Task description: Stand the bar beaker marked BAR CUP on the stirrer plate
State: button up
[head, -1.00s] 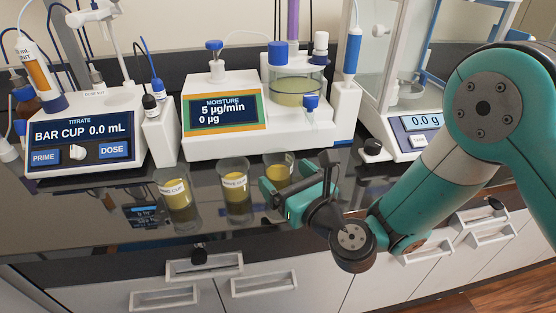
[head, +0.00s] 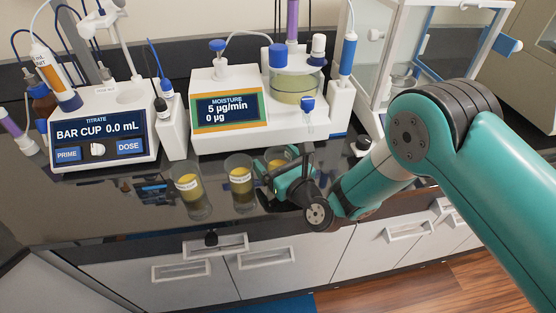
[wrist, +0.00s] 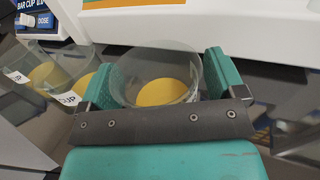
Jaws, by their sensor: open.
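Three clear beakers of yellow liquid stand in a row on the dark glossy counter: a left one (head: 190,188), a middle one (head: 240,181) and a right one (head: 279,155). The left and middle ones carry white labels; I can read only "CUP" for sure. My gripper (head: 284,167) is open around the right beaker. In the wrist view its green fingers (wrist: 160,76) stand on either side of that beaker (wrist: 163,92). Its label and lower part are hidden. The titrator (head: 98,130) shows "BAR CUP 0.0 mL". I cannot pick out the stirrer plate for certain.
The moisture meter (head: 228,108) stands close behind the beakers. A white electrode holder (head: 174,128) stands beside the titrator. A glass-walled balance (head: 400,45) is at the back right. The counter left of the beakers is mostly clear. Drawers (head: 215,245) lie below the front edge.

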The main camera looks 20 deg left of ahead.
jog(key=c, duration=1.2)
